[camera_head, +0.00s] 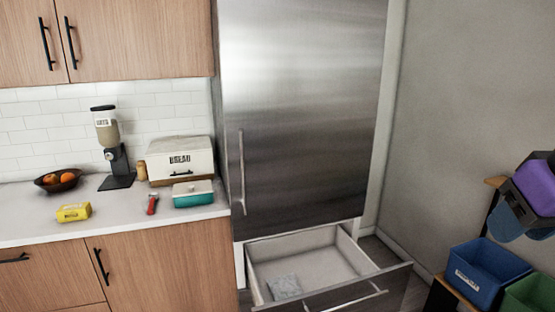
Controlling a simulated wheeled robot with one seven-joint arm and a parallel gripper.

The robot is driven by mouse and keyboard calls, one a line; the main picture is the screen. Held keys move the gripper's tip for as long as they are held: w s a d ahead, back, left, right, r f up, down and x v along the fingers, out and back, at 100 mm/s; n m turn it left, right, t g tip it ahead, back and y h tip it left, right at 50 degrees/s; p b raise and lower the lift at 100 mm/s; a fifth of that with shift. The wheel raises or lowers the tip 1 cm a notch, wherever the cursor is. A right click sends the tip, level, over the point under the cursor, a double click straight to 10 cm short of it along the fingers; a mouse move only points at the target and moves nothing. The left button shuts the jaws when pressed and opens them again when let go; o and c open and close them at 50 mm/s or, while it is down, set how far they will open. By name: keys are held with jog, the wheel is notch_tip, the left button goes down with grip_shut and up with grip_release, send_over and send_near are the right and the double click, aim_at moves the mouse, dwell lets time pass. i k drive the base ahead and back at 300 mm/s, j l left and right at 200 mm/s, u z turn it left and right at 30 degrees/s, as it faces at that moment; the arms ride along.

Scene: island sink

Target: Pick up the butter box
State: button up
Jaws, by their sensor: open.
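The butter box (73,212) is a small yellow box with a printed label. It lies on the white countertop (120,216) at the left, close to the front edge, and nothing touches it. My gripper is not in view.
A fruit bowl (58,181), a dispenser (107,140), a bread box (180,160), a teal container (193,194) and a small red item (152,204) share the counter. An open drawer (375,293) juts out below the steel fridge (300,110). Coloured bins (487,268) stand at right.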

aim_at(74, 212)
jog(key=u, duration=1.55)
jog(key=i+j, duration=0.15)
jog(key=i, duration=0.4)
jog(key=i+j+z, duration=0.15)
jog(key=i, duration=0.35)
jog(key=i+j, duration=0.2)
jog(key=i, duration=0.3)
jog(key=i+j+z, duration=0.15)
jog(key=i, duration=0.4)
jog(key=i+j, duration=0.35)
jog(key=i, duration=0.15)
jog(key=z, duration=0.05)
